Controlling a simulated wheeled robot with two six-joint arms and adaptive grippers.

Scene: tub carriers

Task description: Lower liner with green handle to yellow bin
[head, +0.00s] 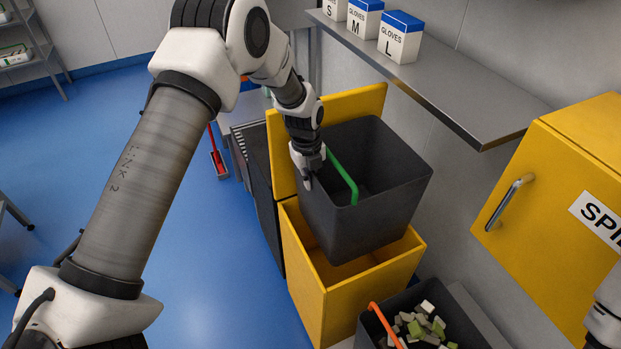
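The liner (370,220) is a dark grey open tub with a green handle (343,178) along its left rim. It is in the air over the open yellow bin (345,300), roughly upright, and most of it is above the bin's rim. I cannot tell whether its lowest edge is inside the opening. My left gripper (309,175) is at the liner's left rim beside the green handle and appears shut on the liner; its fingertips are partly hidden. The bin's yellow lid (345,103) stands open behind the liner. My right gripper is not in view.
A grey tub with an orange handle (383,325) and several blocks stands at the bin's right front. A yellow cabinet (560,190) is at right. A steel shelf (440,85) with glove boxes (400,38) juts from the wall above.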

